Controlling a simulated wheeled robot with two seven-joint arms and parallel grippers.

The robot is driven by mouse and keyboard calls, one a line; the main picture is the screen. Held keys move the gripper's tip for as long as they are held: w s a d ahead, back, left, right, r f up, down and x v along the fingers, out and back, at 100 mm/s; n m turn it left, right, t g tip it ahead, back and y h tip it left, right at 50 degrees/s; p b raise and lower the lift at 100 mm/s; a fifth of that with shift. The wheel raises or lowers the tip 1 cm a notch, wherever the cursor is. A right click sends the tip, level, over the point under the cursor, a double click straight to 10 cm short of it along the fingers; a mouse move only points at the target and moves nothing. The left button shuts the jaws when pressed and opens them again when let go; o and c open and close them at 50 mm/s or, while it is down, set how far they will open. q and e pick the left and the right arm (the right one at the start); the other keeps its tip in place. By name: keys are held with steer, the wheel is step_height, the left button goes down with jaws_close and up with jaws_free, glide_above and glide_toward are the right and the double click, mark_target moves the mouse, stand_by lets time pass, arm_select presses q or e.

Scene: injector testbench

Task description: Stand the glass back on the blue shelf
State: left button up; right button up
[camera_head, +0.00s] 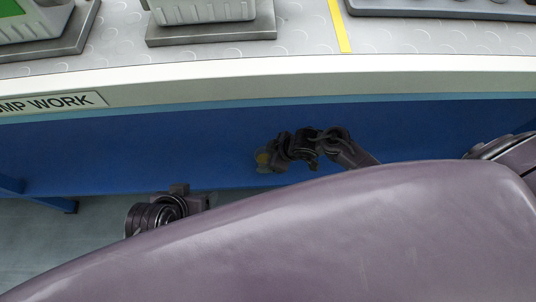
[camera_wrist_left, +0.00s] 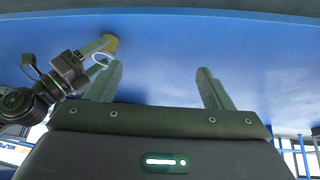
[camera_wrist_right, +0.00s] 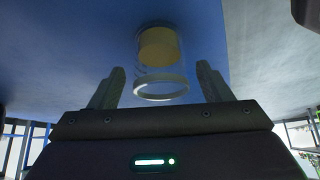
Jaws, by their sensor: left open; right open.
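The glass (camera_wrist_right: 160,62) is clear, with a pale rim and a yellow-amber filling at its far end. In the right wrist view it sits between the spread fingers of my right gripper (camera_wrist_right: 160,82), which is open, with blue behind it. In the head view the right gripper (camera_head: 278,157) is over the blue shelf (camera_head: 110,150), with the amber of the glass (camera_head: 262,158) at its tip. In the left wrist view the amber end of the glass (camera_wrist_left: 110,43) is against the blue; firm contact is hard to tell. My left gripper (camera_wrist_left: 158,82) is open and empty.
The bench top (camera_head: 300,40) with grey fixtures (camera_head: 210,32) overhangs the shelf, its front edge (camera_head: 250,82) just above my right gripper. The shelf looks bare to the left of the glass in the head view. My purple arm link hides the lower right.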

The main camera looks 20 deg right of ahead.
steer(key=shift+d+r, duration=0.1)
steer(key=shift+r, duration=0.15)
steer(key=p+v, duration=0.5)
steer(key=v, duration=0.6)
arm_select(q)
steer(key=s+a+r+n+g+y, duration=0.1)
steer(key=s+a+g+y, duration=0.1)
steer(key=a, duration=0.3)
steer(key=shift+s+a+r+g, duration=0.25)
steer(key=shift+a+g, duration=0.15)
steer(key=shift+g, duration=0.3)
arm_select(e)
steer(key=s+a+r+m+g+h, duration=0.2)
steer(key=s+r+m+h, duration=0.2)
steer(key=s+r+m, duration=0.2)
steer(key=shift+s+m+g, duration=0.3)
steer(key=shift+s+m, duration=0.2)
steer(key=shift+s, duration=0.6)
